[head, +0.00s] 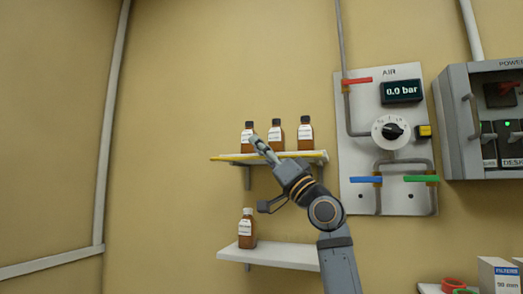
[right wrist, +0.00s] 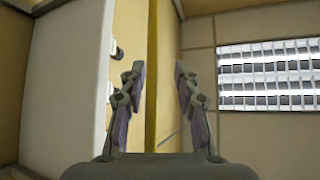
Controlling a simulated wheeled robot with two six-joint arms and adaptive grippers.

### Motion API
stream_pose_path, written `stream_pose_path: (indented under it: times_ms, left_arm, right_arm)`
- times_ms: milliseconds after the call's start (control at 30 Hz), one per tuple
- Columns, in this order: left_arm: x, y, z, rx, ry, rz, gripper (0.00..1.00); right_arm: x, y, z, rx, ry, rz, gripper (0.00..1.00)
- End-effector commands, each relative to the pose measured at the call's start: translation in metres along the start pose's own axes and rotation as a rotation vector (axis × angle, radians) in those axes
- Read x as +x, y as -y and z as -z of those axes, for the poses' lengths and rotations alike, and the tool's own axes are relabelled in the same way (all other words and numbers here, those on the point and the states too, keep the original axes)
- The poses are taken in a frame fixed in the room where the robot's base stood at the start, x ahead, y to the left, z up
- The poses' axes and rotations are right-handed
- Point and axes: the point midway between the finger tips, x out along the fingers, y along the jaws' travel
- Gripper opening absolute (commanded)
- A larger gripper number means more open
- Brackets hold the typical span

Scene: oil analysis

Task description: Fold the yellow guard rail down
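The yellow guard rail (head: 238,156) runs along the front edge of the upper white shelf (head: 318,153). My right gripper (head: 260,145) is at this shelf, in front of the rail and the bottles, and hides part of them. In the right wrist view the rail (right wrist: 152,75) is an upright yellow bar seen in the gap between the two fingers of my right gripper (right wrist: 158,78). The fingers are apart, with space on both sides of the bar. I cannot tell whether the tips reach around it. My left gripper is not in view.
Three brown bottles (head: 276,134) stand on the upper shelf behind the rail. Another brown bottle (head: 247,230) stands on the lower shelf (head: 285,256). An air panel (head: 357,205) with coloured valve handles and a power box (head: 456,120) are to the right. The wall on the left is clear.

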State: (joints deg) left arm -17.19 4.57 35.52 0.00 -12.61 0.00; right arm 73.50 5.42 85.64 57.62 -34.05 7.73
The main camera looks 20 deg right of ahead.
Motion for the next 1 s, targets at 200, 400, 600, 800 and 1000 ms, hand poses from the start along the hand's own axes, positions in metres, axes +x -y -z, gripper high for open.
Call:
stream_pose_path:
  times_ms: [200,400,600,800,1000]
  left_arm:
    - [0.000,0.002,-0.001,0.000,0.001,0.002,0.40]
    - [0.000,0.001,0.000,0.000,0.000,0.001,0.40]
    - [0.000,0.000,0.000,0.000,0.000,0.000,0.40]
    - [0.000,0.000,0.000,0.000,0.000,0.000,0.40]
    - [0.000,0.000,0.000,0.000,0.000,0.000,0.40]
  right_arm:
    - [-0.020,-0.002,-0.001,-0.003,0.000,-0.002,0.32]
    - [-0.070,-0.002,-0.001,-0.006,0.002,-0.004,0.32]
    - [-0.108,-0.002,0.000,-0.005,0.001,-0.003,0.32]
    - [-0.120,0.000,0.000,0.000,0.001,0.000,0.32]
    - [-0.120,0.000,0.000,0.000,0.000,0.001,0.32]
